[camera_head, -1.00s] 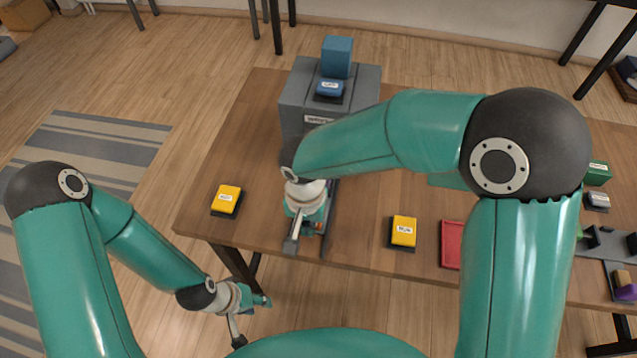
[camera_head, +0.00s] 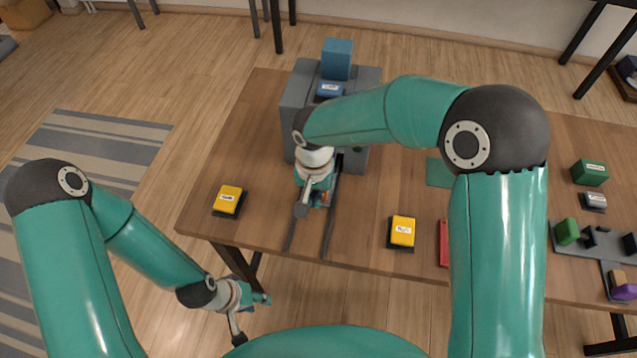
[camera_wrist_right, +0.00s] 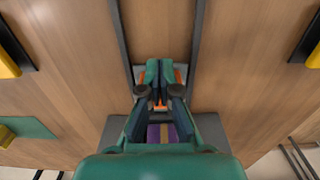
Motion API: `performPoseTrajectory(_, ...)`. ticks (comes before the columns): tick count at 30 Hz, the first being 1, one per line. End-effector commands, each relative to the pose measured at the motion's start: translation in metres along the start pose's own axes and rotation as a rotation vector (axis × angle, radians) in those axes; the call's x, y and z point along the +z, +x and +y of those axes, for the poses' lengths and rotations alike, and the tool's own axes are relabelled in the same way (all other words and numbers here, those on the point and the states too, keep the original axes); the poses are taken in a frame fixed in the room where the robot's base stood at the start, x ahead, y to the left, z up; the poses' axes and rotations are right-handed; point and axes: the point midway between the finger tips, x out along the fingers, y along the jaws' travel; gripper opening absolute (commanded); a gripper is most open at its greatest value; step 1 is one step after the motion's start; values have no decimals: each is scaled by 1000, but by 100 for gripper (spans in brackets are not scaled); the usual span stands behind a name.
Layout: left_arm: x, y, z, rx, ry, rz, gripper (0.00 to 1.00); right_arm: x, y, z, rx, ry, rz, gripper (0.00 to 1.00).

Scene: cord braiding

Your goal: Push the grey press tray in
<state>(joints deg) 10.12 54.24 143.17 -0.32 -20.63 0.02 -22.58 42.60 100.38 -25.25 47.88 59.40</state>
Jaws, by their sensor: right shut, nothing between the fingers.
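The grey press (camera_head: 294,118) stands at the back left of the table, with two dark rails (camera_head: 328,235) running from its mouth towards the front edge. My right gripper (camera_head: 320,198) is low between the rails in front of the press. In the right wrist view its fingers (camera_wrist_right: 160,75) are together and empty. The press front (camera_wrist_right: 207,128) shows below them there. A purple and tan piece (camera_wrist_right: 160,132) shows between the gripper's links, close to the press. The tray is mostly hidden, and I cannot tell contact with it. My left gripper (camera_head: 262,299) hangs off the table's front; its jaws are unclear.
Yellow buttons on dark bases stand left (camera_head: 229,198) and right (camera_head: 403,231) of the rails. A blue button (camera_head: 330,89) and a blue block (camera_head: 337,58) sit on the press. A red tray (camera_head: 444,243) and a green mat (camera_head: 438,172) lie to the right.

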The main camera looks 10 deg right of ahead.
Motion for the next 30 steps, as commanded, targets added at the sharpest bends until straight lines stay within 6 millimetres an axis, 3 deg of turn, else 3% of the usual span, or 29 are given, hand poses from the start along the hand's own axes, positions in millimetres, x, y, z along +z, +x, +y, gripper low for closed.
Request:
performPoseTrajectory(6, 0, -4, 2, 0, 0, 0, 40, -16, -1, 0, -1, 2, 1, 0)
performPoseTrajectory(30, 0, -6, 2, 0, 0, 0, 40, -27, 0, 0, -1, 2, 1, 0)
